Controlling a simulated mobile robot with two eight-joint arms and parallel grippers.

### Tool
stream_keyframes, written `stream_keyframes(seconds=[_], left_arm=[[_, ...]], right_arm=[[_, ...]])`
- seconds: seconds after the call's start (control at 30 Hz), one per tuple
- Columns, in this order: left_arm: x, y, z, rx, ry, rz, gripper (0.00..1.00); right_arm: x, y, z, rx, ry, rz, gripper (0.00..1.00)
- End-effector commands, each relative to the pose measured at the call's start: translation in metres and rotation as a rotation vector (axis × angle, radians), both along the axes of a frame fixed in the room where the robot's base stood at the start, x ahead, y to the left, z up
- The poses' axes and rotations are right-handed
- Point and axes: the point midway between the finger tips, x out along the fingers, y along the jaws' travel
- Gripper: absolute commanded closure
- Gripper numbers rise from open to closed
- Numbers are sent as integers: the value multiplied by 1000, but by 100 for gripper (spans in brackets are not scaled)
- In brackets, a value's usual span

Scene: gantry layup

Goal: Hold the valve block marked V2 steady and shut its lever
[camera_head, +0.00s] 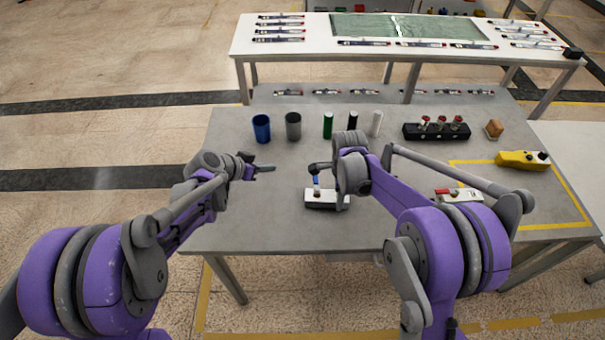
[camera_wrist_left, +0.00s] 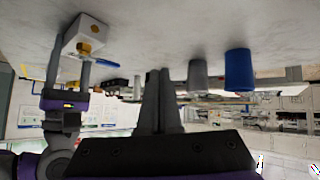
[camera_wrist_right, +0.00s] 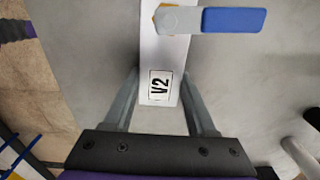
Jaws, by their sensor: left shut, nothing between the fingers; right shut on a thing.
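The V2 valve block (camera_wrist_right: 159,60) is white, with its label facing up in the right wrist view. Its blue-handled lever (camera_wrist_right: 233,20) lies crosswise to the block's long side and sticks out past its edge. In the head view the block (camera_head: 322,203) sits on the grey table, its right end partly hidden by my right arm. My right gripper (camera_wrist_right: 158,95) is shut on the block, one finger along each side. My left gripper (camera_head: 268,168) is shut and empty above the table, left of the block and apart from it; its closed fingers show in the left wrist view (camera_wrist_left: 162,95).
A second valve block (camera_head: 445,196) with a red lever lies to the right. Blue (camera_head: 261,128) and grey (camera_head: 293,126) cups, several cylinders, a black rack (camera_head: 436,131) and a yellow box (camera_head: 522,160) stand further back. The table front left is clear.

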Motion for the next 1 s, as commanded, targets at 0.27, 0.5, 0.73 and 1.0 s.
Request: stream_keyframes(seconds=[0.27,0.5,0.73,1.0], left_arm=[[4,-1,3,-333,446,335,100],[3,0,9,-562,849,658,100],[0,2,18,-723,1232,1006,100],[-6,6,29,-819,1597,1405,100]], right_arm=[[0,0,0,0,0,0,100],[0,0,0,0,0,0,100],[0,0,0,0,0,0,100],[0,0,0,0,0,0,100]])
